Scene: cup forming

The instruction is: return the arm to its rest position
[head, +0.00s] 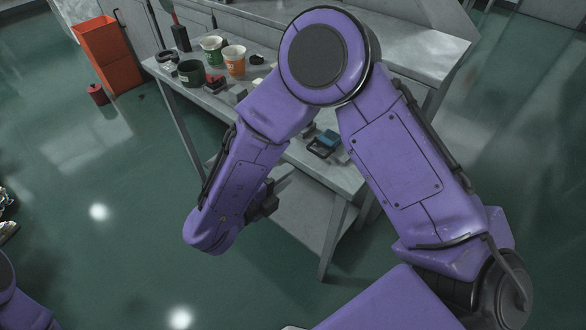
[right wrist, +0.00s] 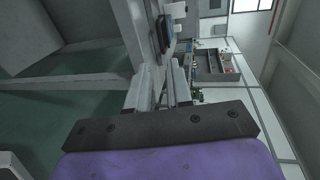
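My right arm (head: 395,160) rises from the lower right in the head view, bends at a high elbow and comes down to the left in front of the table. My right gripper (head: 280,184) is partly hidden behind the forearm, beside the table's front edge. In the right wrist view the two fingers (right wrist: 165,85) stand apart with nothing between them. Part of my left arm (head: 18,305) shows in the lower left corner of the head view; I cannot make out its gripper.
The grey table (head: 345,182) is close to my right forearm. On it stand a white-green cup (head: 212,48), an orange cup (head: 234,62), a dark green cup (head: 191,74) and a blue-black device (head: 325,144).

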